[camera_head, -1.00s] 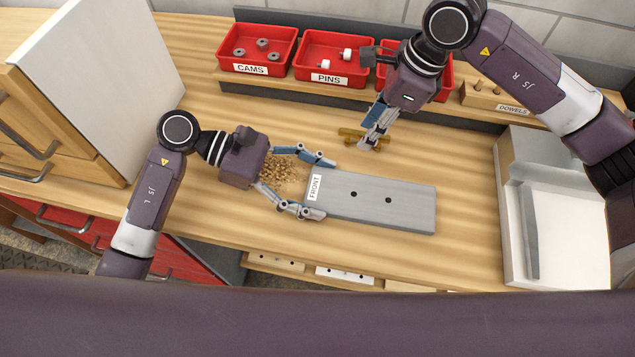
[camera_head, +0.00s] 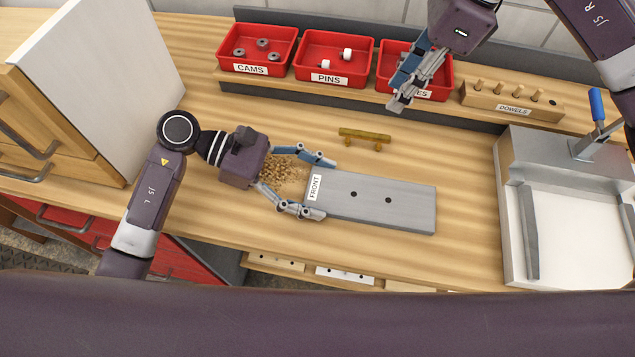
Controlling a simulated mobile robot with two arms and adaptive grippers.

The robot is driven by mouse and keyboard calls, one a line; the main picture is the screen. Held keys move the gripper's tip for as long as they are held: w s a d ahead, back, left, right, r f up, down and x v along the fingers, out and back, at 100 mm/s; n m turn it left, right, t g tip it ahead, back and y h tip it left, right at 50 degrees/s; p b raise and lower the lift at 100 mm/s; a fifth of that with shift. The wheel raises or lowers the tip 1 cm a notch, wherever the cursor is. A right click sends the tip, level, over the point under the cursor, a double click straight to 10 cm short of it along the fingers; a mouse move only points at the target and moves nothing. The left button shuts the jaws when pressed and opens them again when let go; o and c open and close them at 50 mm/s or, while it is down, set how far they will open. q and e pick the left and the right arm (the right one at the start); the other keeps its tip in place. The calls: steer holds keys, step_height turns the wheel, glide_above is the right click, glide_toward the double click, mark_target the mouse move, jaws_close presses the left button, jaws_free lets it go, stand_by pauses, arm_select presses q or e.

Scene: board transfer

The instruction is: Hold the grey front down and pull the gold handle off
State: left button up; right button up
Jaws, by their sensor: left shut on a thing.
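The grey front (camera_head: 412,206) is a flat board with a FRONT label at its left end and two dark holes in its top face. It lies on the wooden bench. My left gripper (camera_head: 324,188) is shut on its left end, one finger on each long side. The gold handle (camera_head: 364,135) lies on the bench behind the front, apart from it, with its posts towards the viewer. My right gripper (camera_head: 400,104) is in the air above and right of the handle, clear of it. Its fingers overlap in this view, so their opening is unclear.
Red bins for cams (camera_head: 257,68), pins (camera_head: 333,78) and another kind stand on the back shelf, beside a dowel block (camera_head: 512,108). A white-and-grey fixture (camera_head: 512,175) with a blue-handled lever is at right. Wood shavings (camera_head: 283,172) lie near my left gripper. A white panel (camera_head: 110,80) stands left.

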arm_select(q)
steer(key=o, duration=1.5)
steer(key=shift+c, duration=0.2)
steer(key=v, duration=0.7)
steer(key=shift+a+r, duration=0.15)
steer(key=shift+a, duration=0.15)
